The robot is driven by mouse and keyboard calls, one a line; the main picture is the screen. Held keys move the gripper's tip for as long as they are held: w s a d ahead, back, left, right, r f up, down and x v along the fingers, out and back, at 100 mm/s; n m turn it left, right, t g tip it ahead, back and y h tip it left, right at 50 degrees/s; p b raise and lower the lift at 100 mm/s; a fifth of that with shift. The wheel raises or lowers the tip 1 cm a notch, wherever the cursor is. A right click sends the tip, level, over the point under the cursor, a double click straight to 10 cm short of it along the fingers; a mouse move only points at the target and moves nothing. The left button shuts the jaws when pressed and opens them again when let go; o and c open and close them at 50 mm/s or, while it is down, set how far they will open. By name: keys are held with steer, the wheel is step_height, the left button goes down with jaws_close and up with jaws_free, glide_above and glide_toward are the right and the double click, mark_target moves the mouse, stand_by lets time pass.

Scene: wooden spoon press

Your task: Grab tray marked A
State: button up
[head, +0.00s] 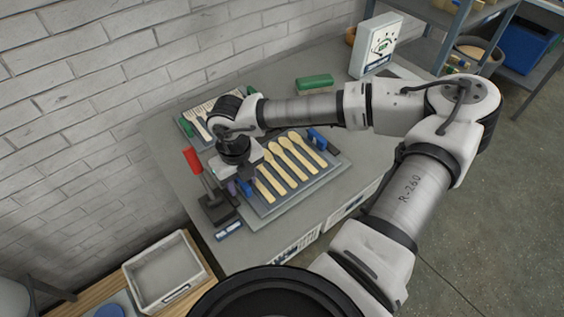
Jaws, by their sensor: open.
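A grey tray (298,189) with blue handles holds a row of several pale wooden spoons on the bench. Its right handle (317,139) is in clear view, and its left handle (244,188) shows partly below my gripper. A second tray with green handles (187,127) holds wooden utensils farther back and is partly hidden by my arm. I cannot read a letter A on either tray. My gripper (236,184) is open and points down at the left end of the blue-handled tray, close to its left handle. Whether it touches the handle I cannot tell.
A red-handled lever on a dark base (193,161) stands just left of my gripper. A green block (314,82) and a dial gauge box (377,47) stand at the back of the bench. An empty light-grey bin (167,271) sits at the lower left. A brick wall runs behind.

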jaws_close()
steer(key=shift+r, duration=0.15)
